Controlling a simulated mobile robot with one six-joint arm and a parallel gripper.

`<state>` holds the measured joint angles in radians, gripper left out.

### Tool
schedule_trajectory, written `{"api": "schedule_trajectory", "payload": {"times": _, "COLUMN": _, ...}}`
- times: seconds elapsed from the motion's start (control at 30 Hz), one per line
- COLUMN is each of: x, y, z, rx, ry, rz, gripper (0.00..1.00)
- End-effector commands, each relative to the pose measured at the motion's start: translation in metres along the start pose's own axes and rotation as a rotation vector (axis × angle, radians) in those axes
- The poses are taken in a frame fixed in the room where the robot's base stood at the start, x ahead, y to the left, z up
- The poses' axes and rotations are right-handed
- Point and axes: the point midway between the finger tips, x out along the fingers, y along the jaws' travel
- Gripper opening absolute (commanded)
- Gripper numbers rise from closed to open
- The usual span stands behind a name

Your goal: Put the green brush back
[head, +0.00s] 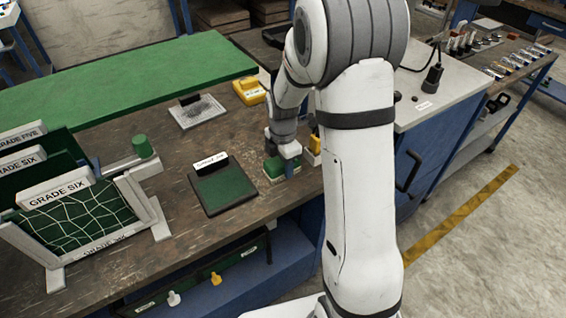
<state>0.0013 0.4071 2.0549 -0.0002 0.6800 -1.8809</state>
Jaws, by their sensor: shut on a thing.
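My gripper (287,165) is at the middle of the brown bench, pointing down. It is shut on the green brush (270,168), a small green block with a pale underside. The fingers and wrist hide part of the brush. It is at or just above the bench top; I cannot tell whether it touches. A yellow item with a pale lower part (313,148) stands close to the right of my gripper, partly hidden by my arm.
A dark green mat with a label (223,190) lies left of the brush. A grey plate (198,112) and a yellow block (249,91) lie behind. Framed "GRADE SIX" panels (75,210) and a green knob (142,146) stand at left. My arm hides the bench's right part.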

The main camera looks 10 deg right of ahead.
Motion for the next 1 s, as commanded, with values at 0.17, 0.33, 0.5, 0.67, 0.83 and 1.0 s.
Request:
{"api": "schedule_trajectory", "payload": {"times": 0.17, "x": 0.001, "y": 0.000, "z": 0.000, "rx": -0.001, "ry": 0.000, "rz": 0.001, "gripper": 0.27}}
{"api": "schedule_trajectory", "payload": {"times": 0.33, "x": 0.002, "y": 0.000, "z": -0.001, "rx": -0.001, "ry": 0.000, "rz": 0.001, "gripper": 0.53}}
{"api": "schedule_trajectory", "payload": {"times": 0.5, "x": 0.002, "y": 0.000, "z": -0.001, "rx": -0.001, "ry": 0.000, "rz": 0.001, "gripper": 0.67}}
{"api": "schedule_trajectory", "payload": {"times": 0.67, "x": 0.002, "y": 0.001, "z": -0.001, "rx": -0.002, "ry": 0.000, "rz": 0.001, "gripper": 0.67}}
{"api": "schedule_trajectory", "payload": {"times": 0.83, "x": -0.004, "y": 0.001, "z": -0.001, "rx": -0.002, "ry": 0.000, "rz": 0.001, "gripper": 0.67}}
{"api": "schedule_trajectory", "payload": {"times": 1.0, "x": -0.029, "y": 0.002, "z": -0.001, "rx": -0.002, "ry": -0.002, "rz": 0.006, "gripper": 0.67}}
